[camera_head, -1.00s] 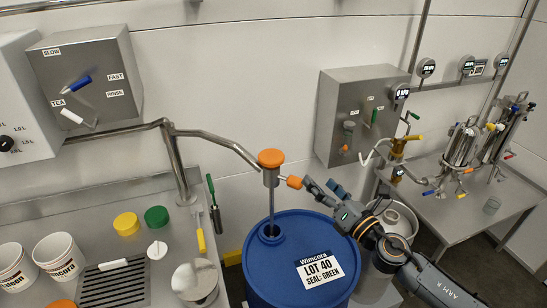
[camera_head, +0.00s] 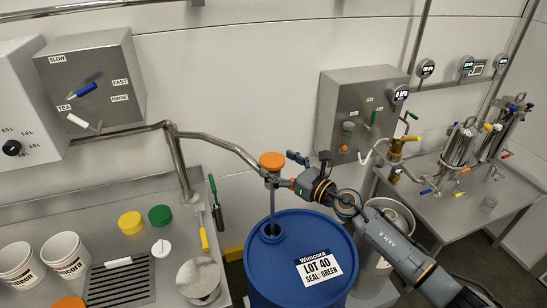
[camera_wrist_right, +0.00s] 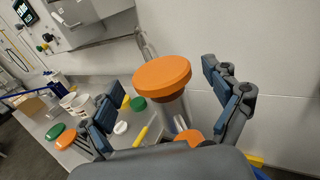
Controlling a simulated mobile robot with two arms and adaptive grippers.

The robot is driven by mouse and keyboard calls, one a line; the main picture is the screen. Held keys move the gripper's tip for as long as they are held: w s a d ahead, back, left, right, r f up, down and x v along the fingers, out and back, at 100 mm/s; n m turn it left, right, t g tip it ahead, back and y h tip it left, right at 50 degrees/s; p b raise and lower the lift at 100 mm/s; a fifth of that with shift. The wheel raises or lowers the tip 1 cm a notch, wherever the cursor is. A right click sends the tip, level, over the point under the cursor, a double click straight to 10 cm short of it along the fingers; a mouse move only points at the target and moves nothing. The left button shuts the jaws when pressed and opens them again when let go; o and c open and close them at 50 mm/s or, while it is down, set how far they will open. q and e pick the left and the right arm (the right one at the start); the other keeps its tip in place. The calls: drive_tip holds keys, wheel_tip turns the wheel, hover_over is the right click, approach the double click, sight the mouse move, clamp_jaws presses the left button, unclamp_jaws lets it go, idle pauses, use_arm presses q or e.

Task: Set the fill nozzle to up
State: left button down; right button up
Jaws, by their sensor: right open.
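The fill nozzle, with a round orange cap (camera_head: 272,160) and a metal body, sits at the end of the bent pipe (camera_head: 222,141). Its tube runs down to the opening in the top of the blue drum (camera_head: 282,262). My right gripper (camera_head: 297,176) is open at the nozzle's right side and hides the orange knob there in the head view. In the right wrist view, the orange cap (camera_wrist_right: 162,75) shows between the spread fingers. The small orange knob (camera_wrist_right: 190,138) lies close to the palm; I cannot tell whether it is touched. My left gripper is not in view.
A steel counter (camera_head: 120,225) on the left holds white cups, yellow and green lids (camera_head: 160,215) and a drain grate. A wall box with switches (camera_head: 92,88) hangs above. A steel control box (camera_head: 360,110) and a side table with valves (camera_head: 470,195) stand right.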

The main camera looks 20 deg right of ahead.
drive_tip(key=shift+x, duration=1.05)
